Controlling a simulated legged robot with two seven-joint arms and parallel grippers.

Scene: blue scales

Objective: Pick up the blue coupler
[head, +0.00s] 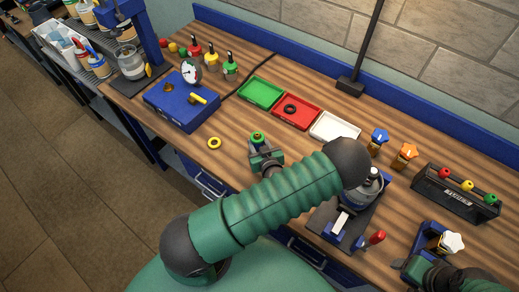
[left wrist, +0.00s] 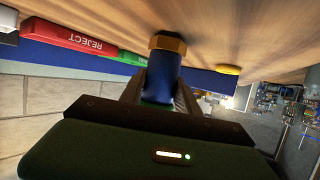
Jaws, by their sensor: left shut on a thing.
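The blue coupler (left wrist: 162,75) is a blue cylinder with a brass hex collar. In the left wrist view it stands between the two fingers of my left gripper (left wrist: 160,95), which is shut on it. In the head view, my left gripper (head: 265,155) is over the front part of the bench, and the coupler's brass and green end (head: 257,138) shows at its tips. Whether the coupler touches the bench is unclear. My right gripper (head: 412,266) is at the lower right beside a blue stand; its jaw opening cannot be made out.
Green (head: 261,92), red (head: 296,111) and white (head: 335,127) trays lie behind my left gripper. A yellow ring (head: 214,143) and a blue box with a gauge (head: 182,104) are to its left. Blue-topped (head: 378,138) and orange-topped (head: 405,153) fittings stand to the right.

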